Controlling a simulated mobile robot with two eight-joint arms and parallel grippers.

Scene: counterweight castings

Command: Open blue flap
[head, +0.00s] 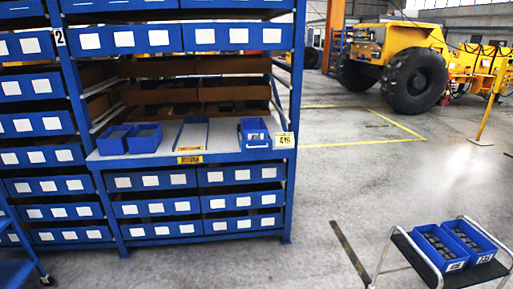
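A blue shelving rack (290,190) stands at the left and centre, with rows of blue fronts bearing white labels. No single part stands out clearly as the blue flap. One bay is open at mid height, and its shelf (222,153) is bare in places. Two blue bins (116,138) (145,137) stand side by side at its left, apart from a pale tray-like slot (192,134). Another blue bin (254,130) with a pale strip at its front stands at the right. Neither of my grippers shows.
A two-tier-looking cart (402,240) at lower right carries two blue bins (437,246) (471,240) with dark contents. A yellow vehicle (395,55) stands at the back right. A blue edge of something (14,270) is at lower left.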

